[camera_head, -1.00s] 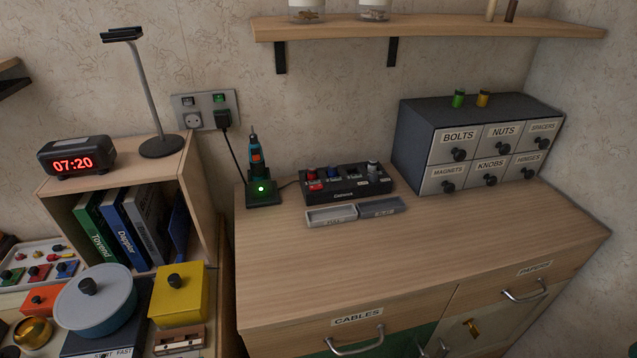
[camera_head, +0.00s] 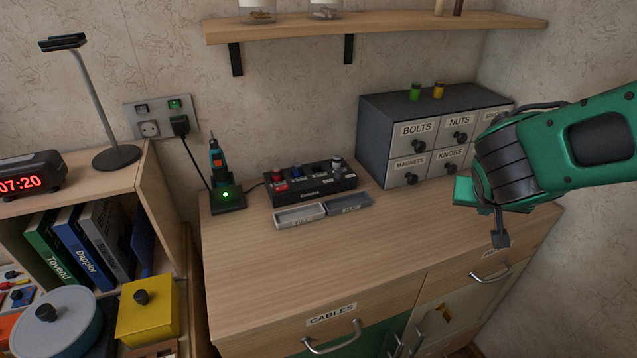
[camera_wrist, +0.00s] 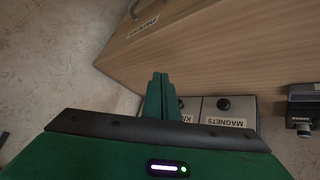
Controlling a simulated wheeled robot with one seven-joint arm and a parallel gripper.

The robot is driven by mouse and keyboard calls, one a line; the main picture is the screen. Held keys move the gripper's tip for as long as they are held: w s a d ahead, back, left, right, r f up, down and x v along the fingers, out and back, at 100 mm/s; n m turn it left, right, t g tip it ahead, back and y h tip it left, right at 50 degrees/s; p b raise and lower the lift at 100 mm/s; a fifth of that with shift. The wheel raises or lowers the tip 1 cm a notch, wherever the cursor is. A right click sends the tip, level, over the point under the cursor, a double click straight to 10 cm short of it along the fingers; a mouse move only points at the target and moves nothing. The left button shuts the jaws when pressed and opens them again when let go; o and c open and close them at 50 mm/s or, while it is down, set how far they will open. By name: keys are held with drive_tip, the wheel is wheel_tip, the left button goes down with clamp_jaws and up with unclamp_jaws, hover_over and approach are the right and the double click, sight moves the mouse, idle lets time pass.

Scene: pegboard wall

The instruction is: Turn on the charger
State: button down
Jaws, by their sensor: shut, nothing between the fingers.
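The charger (camera_head: 229,199) is a black dock at the back left of the desktop, with a lit green light. Above that plug is a green switch (camera_head: 174,104); above the empty left socket is a grey switch (camera_head: 141,108). My gripper (camera_head: 461,192) is shut and empty, in front of the drawer cabinet, far right of the charger. Its fingers also show together in the wrist view (camera_wrist: 157,96).
A black box with knobs (camera_head: 312,183) and two small trays (camera_head: 300,216) lie right of the charger. The labelled drawer cabinet (camera_head: 375,150) stands further right. A shelf (camera_head: 370,29) runs above. A lamp (camera_head: 116,157) stands left of the sockets. The front desktop is clear.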

drive_tip(key=w+a+r+n+t+y, duration=0.1)
drive_tip(key=w+a+n+t+y, duration=0.15)
drive_tip(key=a, duration=0.75)
drive_tip(key=w+a+r+n+t+y, duration=0.1)
drive_tip(key=w+a+n+t, duration=0.15)
drive_tip(key=a, duration=0.75)
drive_tip(key=s+a+r+n+y, duration=0.1)
drive_tip(key=s+a+n+y, duration=0.1)
drive_tip(key=a, duration=0.8)
drive_tip(key=s+a+r+n+t+y, duration=0.1)
drive_tip(key=s+a+y, duration=0.3)
drive_tip(key=a, duration=0.6)
drive_tip(key=shift+s+n+t+y, duration=0.2)
drive_tip(key=shift+n+t+y, duration=0.1)
drive_tip(key=shift+n+y, duration=0.35)
hover_over(281, 188)
drive_tip(key=s+d, duration=0.2)
wheel_tip(281, 188, down, 2)
drive_tip(key=f, duration=0.1)
drive_tip(key=shift+w+f, duration=0.3)
drive_tip(key=shift+f, duration=0.55)
drive_tip(key=shift+w+d+f, duration=0.1)
drive_tip(key=shift+d+f, duration=0.05)
drive_tip(key=shift+f, duration=0.8)
